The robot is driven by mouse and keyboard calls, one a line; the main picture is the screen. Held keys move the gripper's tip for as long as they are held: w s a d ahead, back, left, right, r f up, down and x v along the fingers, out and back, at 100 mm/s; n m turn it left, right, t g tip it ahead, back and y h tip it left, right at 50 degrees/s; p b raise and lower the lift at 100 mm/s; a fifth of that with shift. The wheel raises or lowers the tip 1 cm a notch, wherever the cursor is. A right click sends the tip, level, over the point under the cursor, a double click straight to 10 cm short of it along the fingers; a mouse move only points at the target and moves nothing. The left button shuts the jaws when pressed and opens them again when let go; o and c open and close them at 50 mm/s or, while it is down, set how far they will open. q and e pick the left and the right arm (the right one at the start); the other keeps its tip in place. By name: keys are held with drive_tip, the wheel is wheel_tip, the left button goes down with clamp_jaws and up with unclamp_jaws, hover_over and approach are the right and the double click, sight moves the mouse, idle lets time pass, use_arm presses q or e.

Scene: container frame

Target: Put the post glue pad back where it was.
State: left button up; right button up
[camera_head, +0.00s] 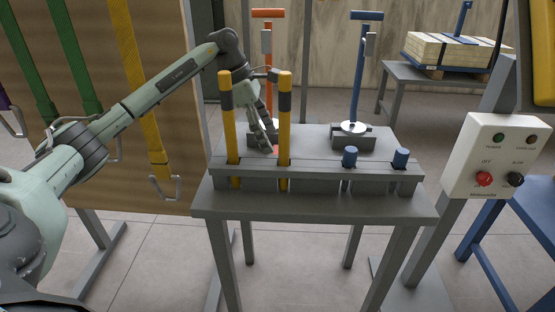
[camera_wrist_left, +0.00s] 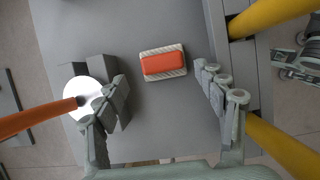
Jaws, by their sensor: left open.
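An orange pad with a light ridged base lies flat on the grey bench top; it shows whole in the left wrist view (camera_wrist_left: 164,63). In the head view only a small reddish patch of it (camera_head: 274,149) shows behind the front rack. My left gripper (camera_head: 267,142) is open and points down over the bench behind the yellow posts. In the left wrist view the fingers (camera_wrist_left: 163,88) are spread to either side of the pad, with nothing between them touching it. My right gripper is not in the head view; a pale green part at the wrist view's right edge may be it.
Two yellow posts (camera_head: 230,130) and two short blue posts (camera_head: 350,157) stand in the front rack (camera_head: 315,172). An orange-handled tool (camera_head: 268,50) and a blue-handled tool (camera_head: 358,75) stand behind. A control box (camera_head: 490,155) is at right. Bench top between tools is clear.

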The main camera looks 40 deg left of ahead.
sight(276, 150)
use_arm(q)
drive_tip(key=shift+x, duration=0.75)
drive_tip(key=x, duration=0.3)
drive_tip(key=shift+d+f+p, duration=0.25)
drive_tip(key=shift+d+p, duration=0.1)
drive_tip(key=shift+p, duration=0.05)
drive_tip(key=shift+f, duration=0.3)
drive_tip(key=shift+r, duration=0.1)
drive_tip(key=c, duration=1)
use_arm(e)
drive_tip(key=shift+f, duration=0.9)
